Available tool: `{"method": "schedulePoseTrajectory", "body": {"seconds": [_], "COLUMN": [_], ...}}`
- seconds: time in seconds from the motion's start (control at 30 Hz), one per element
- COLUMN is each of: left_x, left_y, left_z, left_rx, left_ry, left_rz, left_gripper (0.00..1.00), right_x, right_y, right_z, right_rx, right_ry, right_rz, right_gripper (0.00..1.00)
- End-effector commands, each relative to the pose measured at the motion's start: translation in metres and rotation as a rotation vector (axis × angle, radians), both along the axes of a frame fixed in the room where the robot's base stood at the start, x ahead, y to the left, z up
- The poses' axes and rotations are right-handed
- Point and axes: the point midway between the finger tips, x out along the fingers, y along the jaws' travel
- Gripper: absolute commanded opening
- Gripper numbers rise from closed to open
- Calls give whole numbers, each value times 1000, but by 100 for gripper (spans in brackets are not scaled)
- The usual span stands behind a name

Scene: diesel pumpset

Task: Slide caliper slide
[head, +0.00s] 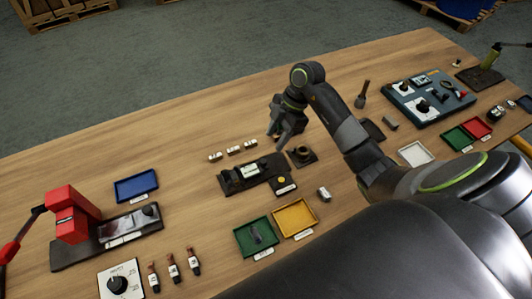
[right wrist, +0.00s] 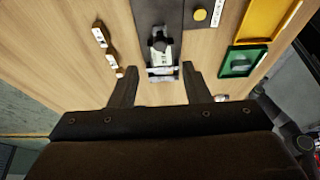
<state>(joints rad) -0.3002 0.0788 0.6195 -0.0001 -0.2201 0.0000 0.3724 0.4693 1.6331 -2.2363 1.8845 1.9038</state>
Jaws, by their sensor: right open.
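The caliper fixture is a dark base (head: 228,185) near the middle of the table, with a pale-labelled slide block (head: 250,170) on it. In the right wrist view the slide block (right wrist: 162,48) is pale and dark and lies ahead of the fingers, roughly between their lines. My right gripper (head: 279,137) is above and just behind the right part of the fixture. In the right wrist view my right gripper (right wrist: 160,85) is open, with nothing between its fingers. Contact with the slide cannot be seen. My left gripper is not in view.
Several small labelled blocks (head: 233,150) lie behind the fixture. A dark square block (head: 301,156) stands to its right. A green tray (head: 240,237) and a yellow tray (head: 312,222) lie in front. A red press (head: 68,222) stands left, a control panel (head: 405,105) right.

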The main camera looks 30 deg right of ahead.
Motion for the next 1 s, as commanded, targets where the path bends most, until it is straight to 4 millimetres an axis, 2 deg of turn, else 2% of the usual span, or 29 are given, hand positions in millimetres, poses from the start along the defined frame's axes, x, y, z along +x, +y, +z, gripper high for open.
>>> {"method": "schedulePoseTrajectory", "body": {"seconds": [0.2, 0.4, 0.6, 0.83, 0.87, 1.0], "left_x": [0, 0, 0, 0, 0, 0], "left_y": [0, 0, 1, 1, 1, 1], "left_z": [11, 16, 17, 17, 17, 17], "left_rx": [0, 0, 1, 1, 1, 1], "left_ry": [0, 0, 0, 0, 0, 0], "left_rz": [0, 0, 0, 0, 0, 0], "left_gripper": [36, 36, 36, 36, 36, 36], "right_x": [0, 1, 2, 2, 2, 2], "right_y": [19, 30, 34, 34, 34, 34], "right_z": [-43, -70, -81, -82, -82, -82], "right_rx": [4, 3, 1, 1, 1, 1], "right_ry": [4, 1, -1, -1, -1, -1], "right_rz": [0, -1, 1, 1, 1, 1], "right_gripper": [43, 43, 43, 43, 42, 23]}}
